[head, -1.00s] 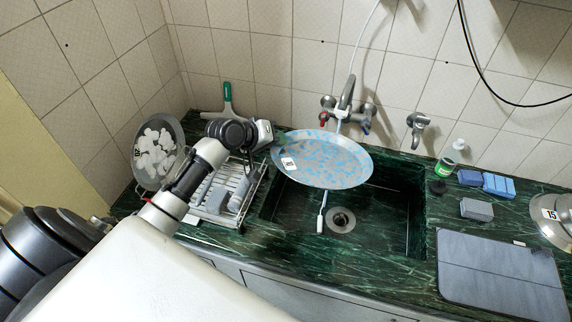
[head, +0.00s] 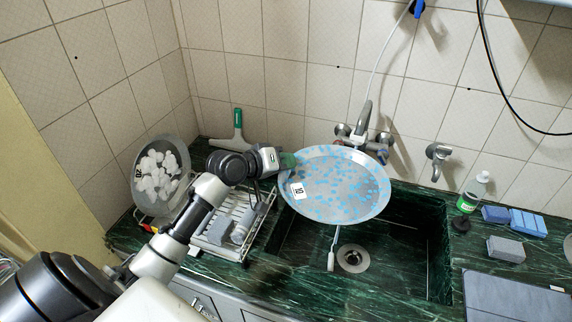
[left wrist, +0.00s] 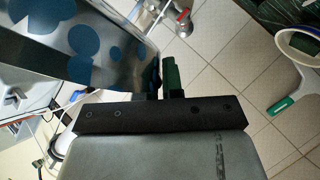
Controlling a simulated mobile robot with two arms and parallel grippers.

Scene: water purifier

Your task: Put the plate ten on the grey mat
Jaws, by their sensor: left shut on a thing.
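Plate ten (head: 340,190) is a round grey plate with blue spots and a white label reading 10 near its left edge. My left gripper (head: 283,161) is shut on the plate's left rim and holds it above the sink. In the left wrist view the plate (left wrist: 85,40) fills the upper left, beside the dark gripper fingers (left wrist: 163,82). The grey mat (head: 515,298) lies on the counter at the lower right, partly cut off by the frame edge. My right gripper is not in view.
The dark green sink (head: 400,255) lies under the plate, with a tap (head: 362,128) behind. A dish rack (head: 225,225) and plate 20 (head: 160,180) stand at left. A bottle (head: 472,190), blue sponges (head: 525,222) and a grey sponge (head: 506,249) sit behind the mat.

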